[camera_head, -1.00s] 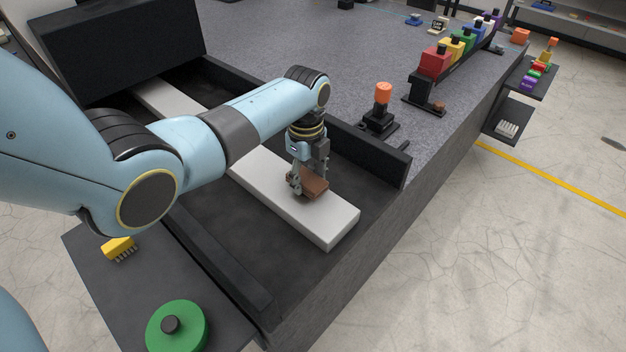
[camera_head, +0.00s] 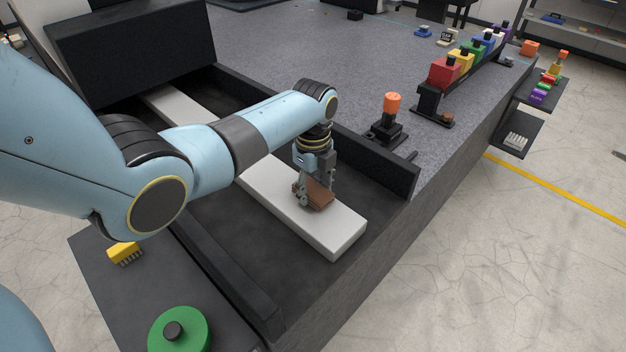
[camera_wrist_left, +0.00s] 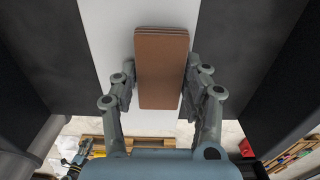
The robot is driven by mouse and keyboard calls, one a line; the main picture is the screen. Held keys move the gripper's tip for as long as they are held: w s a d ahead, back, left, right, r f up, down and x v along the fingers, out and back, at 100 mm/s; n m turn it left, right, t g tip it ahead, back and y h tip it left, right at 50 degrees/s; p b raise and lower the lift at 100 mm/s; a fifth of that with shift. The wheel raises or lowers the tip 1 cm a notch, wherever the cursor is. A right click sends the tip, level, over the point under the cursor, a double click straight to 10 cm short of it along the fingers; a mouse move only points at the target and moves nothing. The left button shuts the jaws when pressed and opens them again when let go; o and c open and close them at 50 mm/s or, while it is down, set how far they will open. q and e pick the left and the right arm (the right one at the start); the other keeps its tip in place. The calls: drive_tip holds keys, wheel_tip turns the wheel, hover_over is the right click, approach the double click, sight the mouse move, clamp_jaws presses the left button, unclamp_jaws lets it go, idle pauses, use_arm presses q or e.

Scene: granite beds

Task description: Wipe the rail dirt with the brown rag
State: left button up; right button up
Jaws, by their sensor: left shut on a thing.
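The brown rag (camera_head: 318,196) is a folded block held in my left gripper (camera_head: 314,190), over the pale rail (camera_head: 335,228) near its front end. In the left wrist view the rag (camera_wrist_left: 162,75) sits between the two fingers of the left gripper (camera_wrist_left: 160,85), with the pale rail (camera_wrist_left: 108,50) behind it. The rag is low at the rail's top; I cannot tell for sure whether it touches. No dirt shows on the visible parts of the rail; any under the rag or arm is hidden. My right gripper is not in view.
Dark walls (camera_head: 385,168) flank the rail's trough. A post with an orange knob (camera_head: 393,104) stands on the granite beyond. A row of coloured blocks (camera_head: 445,70) is at the upper right. A side shelf holds a yellow brush (camera_head: 124,252) and a green disc (camera_head: 190,332).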

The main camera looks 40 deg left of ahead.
use_arm(q)
drive_tip(key=shift+f, duration=0.25)
drive_tip(key=shift+s+d+r+p, duration=0.15)
drive_tip(key=shift+d+p, duration=0.4)
drive_tip(key=shift+d, duration=0.7)
drive_tip(key=shift+a, duration=1.25)
drive_tip(key=shift+d, duration=1.25)
drive_tip(key=shift+a, duration=1.25)
drive_tip(key=shift+d+f+p, duration=0.2)
drive_tip(key=shift+d+p, duration=0.35)
drive_tip(key=shift+d, duration=0.7)
drive_tip(key=shift+a, duration=1.3)
